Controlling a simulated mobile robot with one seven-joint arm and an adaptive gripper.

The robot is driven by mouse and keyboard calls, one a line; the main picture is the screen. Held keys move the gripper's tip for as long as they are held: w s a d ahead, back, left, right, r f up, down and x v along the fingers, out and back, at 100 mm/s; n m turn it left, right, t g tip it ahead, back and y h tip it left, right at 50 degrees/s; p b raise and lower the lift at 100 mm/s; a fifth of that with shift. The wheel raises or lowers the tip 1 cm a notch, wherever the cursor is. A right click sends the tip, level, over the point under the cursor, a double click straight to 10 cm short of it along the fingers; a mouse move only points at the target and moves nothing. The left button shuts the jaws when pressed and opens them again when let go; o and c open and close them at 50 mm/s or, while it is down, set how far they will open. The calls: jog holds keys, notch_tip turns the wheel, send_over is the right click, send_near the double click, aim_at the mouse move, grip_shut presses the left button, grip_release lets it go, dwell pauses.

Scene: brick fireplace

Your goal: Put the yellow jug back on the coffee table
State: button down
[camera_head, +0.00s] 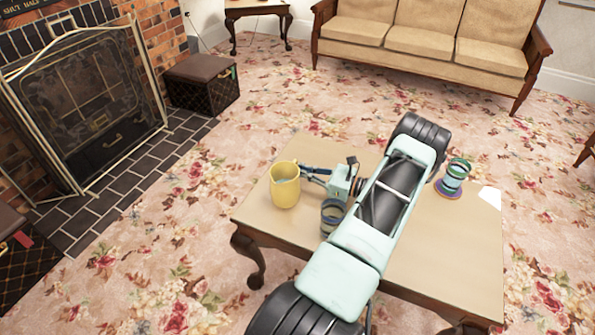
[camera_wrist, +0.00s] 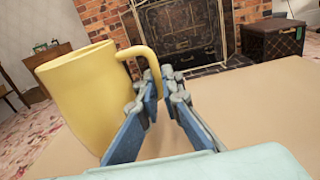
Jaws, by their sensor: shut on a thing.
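The yellow jug (camera_head: 285,190) is upright over the left end of the wooden coffee table (camera_head: 440,250) in the head view. Its handle faces my gripper (camera_head: 308,172), which reaches it from the right. In the wrist view the jug (camera_wrist: 85,95) fills the left side, slightly tilted in the picture, and its curved handle passes to between the fingers of my gripper (camera_wrist: 163,88). The fingers are shut on the handle. The jug's base is hidden in the wrist view, and I cannot tell whether it touches the tabletop.
A banded cup (camera_head: 456,172) stands on a purple coaster (camera_head: 448,190) right of my arm. A white sheet (camera_head: 490,197) lies at the table's right edge. My arm covers the table's middle. A fireplace (camera_head: 90,100), dark box (camera_head: 203,82) and sofa (camera_head: 430,35) are beyond the table.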

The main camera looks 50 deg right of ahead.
jog(key=shift+r, duration=0.1)
jog(key=c, duration=2.1)
grip_release()
jog(key=shift+f, duration=0.2)
jog(key=shift+r, duration=0.25)
jog(key=p+v, duration=0.2)
jog(key=v, duration=1)
